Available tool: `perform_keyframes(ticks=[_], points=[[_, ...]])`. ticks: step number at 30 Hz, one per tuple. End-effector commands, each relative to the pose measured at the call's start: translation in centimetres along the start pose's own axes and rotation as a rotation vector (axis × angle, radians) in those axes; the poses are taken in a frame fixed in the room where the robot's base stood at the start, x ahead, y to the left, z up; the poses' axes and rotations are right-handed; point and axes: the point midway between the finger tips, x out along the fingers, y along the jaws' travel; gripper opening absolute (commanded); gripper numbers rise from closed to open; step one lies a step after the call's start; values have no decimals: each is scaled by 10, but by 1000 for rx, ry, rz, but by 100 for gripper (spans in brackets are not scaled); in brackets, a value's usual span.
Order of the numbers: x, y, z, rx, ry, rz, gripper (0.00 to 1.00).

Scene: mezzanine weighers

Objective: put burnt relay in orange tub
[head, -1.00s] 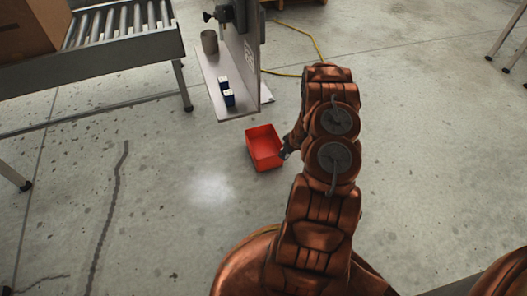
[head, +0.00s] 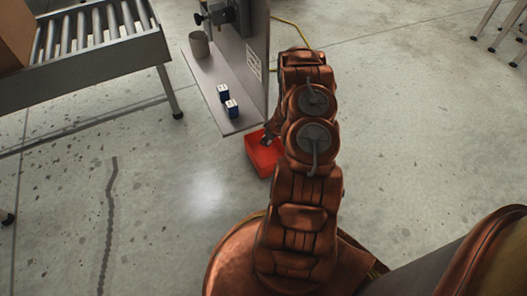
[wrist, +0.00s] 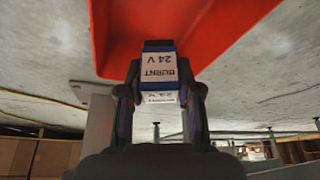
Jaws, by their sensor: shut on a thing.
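The burnt relay (wrist: 158,68) is a small blue block with a white label reading "BURNT 24 V", upside down in the wrist view. My gripper (wrist: 160,93) is shut on it, one finger on each side. The orange tub (wrist: 107,45), red-orange and open, fills the top of the wrist view behind the relay. In the head view the tub (head: 256,161) stands on the floor, partly hidden by my arm. There my gripper (head: 267,139) overlaps the tub's far part; the relay cannot be made out, nor its height over the rim.
A grey shelf (head: 205,80) beyond the tub carries two blue-and-white blocks (head: 231,109) and a grey-brown cup (head: 199,44), beside an upright panel (head: 255,60). A roller conveyor (head: 100,65) with a cardboard box stands at left. The floor at front left is clear.

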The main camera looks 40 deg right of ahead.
Motion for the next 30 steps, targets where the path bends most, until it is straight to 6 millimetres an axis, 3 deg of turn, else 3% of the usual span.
perform_keyframes(ticks=[6, 18, 30], points=[[40, -4, 13, -8, 0, -4, 0], [76, -3, 30, -4, 0, -3, 0], [81, -2, 32, -3, 1, -1, 0]])
